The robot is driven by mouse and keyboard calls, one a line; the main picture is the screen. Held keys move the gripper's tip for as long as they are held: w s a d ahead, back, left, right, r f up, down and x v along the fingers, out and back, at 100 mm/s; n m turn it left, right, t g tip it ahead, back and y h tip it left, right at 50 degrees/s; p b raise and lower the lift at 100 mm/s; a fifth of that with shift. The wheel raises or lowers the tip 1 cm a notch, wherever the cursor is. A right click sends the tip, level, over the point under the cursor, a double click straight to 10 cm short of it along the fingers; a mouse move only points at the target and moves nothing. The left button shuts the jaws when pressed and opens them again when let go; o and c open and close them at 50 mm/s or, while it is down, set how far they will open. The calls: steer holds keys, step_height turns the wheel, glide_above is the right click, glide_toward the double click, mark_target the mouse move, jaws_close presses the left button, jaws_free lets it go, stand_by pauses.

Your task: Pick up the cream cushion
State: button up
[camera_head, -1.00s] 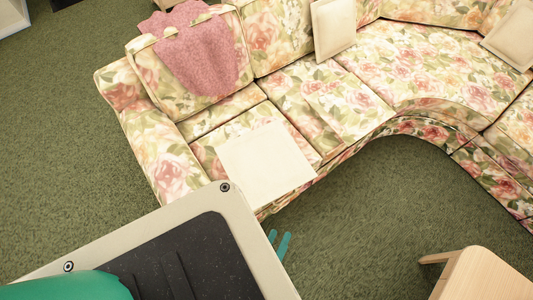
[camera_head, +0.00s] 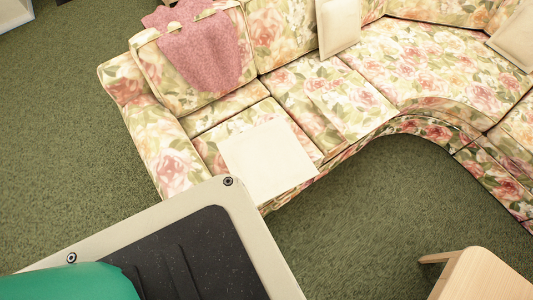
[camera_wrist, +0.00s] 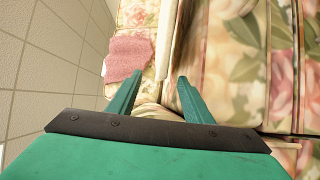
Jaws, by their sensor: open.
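A flat, square cream cushion (camera_head: 268,160) lies on the left seat of the floral sofa (camera_head: 165,155), near its front edge. Two more cream cushions show: one (camera_head: 338,27) leans on the backrest, and one (camera_head: 515,38) is at the right edge. In the wrist view my gripper (camera_wrist: 158,88) is open, its two green fingers apart, with floral upholstery beyond and to the right. A pale strip (camera_wrist: 166,40) shows beyond the fingers; I cannot tell if it is a cushion. My gripper is hidden in the head view.
A pink throw (camera_head: 200,50) hangs over the sofa's left backrest, also seen in the wrist view (camera_wrist: 127,58). A light wooden table (camera_head: 485,275) stands at bottom right. Green carpet (camera_head: 350,225) is free between it and the sofa. My base fills the bottom left.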

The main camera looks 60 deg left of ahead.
steer(key=shift+x, duration=3.9)
steer(key=shift+w+f, duration=0.15)
steer(key=shift+f, duration=0.05)
steer(key=shift+c, duration=0.4)
